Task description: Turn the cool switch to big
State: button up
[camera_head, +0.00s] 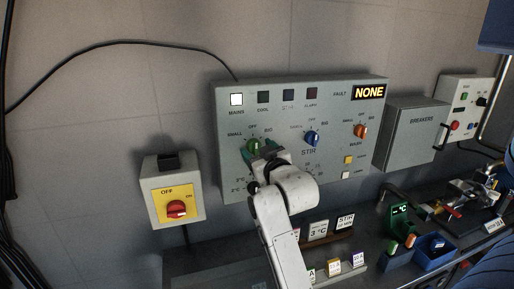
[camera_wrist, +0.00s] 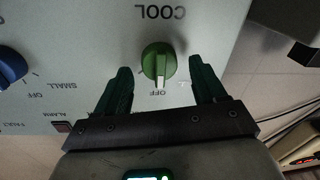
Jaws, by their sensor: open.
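The green cool switch (camera_head: 253,145) is a round knob on the grey control panel (camera_head: 215,100), with OFF printed above it, SMALL at upper left and BIG at upper right. In the wrist view, which is upside down, the same knob (camera_wrist: 158,62) has its white pointer toward OFF, with COOL printed on its other side. My gripper (camera_head: 262,157) is at the knob in the head view and partly covers the panel below it. In the wrist view its dark green fingers (camera_wrist: 160,67) are open, one on each side of the knob, with gaps between.
A blue stir knob (camera_head: 312,138) and an orange wash knob (camera_head: 360,131) are to the right. The fault display (camera_head: 369,92) reads NONE. A yellow box with a red switch (camera_head: 176,208) is at lower left. A bench with small signs (camera_head: 318,229) is below.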

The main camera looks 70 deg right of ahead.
jog(key=shift+w+d, duration=0.3)
jog(key=shift+d, duration=0.05)
jog(key=c, duration=1.1)
